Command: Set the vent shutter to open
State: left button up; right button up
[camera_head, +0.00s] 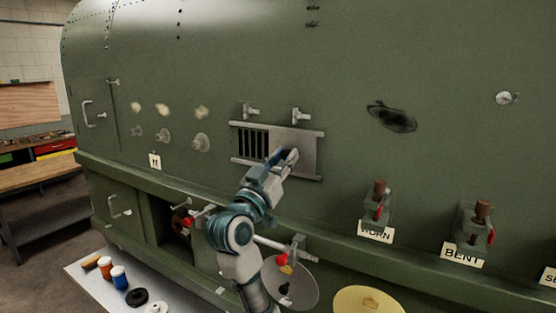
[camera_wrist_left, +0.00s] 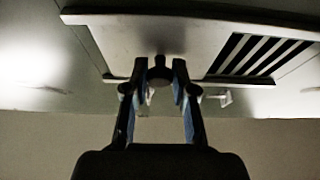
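The vent shutter (camera_head: 306,143) is a flat grey plate between two horizontal rails on the green fuselage. It covers the right part of the frame, and dark vent slots (camera_head: 252,142) show on the left. In the left wrist view the shutter plate (camera_wrist_left: 130,42) and slots (camera_wrist_left: 262,55) appear turned over, with the slots on the right. My left gripper (camera_head: 289,156) is at the plate's lower middle. In the wrist view its open fingers (camera_wrist_left: 158,80) stand either side of a dark knob (camera_wrist_left: 159,73), with gaps visible. My right gripper is not in view.
Two small latches (camera_head: 251,110) sit above the vent. A white mat (camera_head: 91,274) with pots lies low left. A workbench (camera_head: 38,178) stands far left.

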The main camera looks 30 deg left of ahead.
pick_arm(q)
jog(key=o, duration=0.4)
jog(key=shift+d+f, duration=0.1)
jog(key=shift+d, duration=0.35)
jog(key=shift+o, duration=0.2)
jog(key=shift+s+d, duration=0.15)
jog(key=shift+d, duration=0.35)
jog(key=a+v, duration=0.2)
jog(key=v, duration=1)
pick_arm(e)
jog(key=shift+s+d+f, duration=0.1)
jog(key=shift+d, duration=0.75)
pick_arm(q)
jog(key=shift+d, duration=0.25)
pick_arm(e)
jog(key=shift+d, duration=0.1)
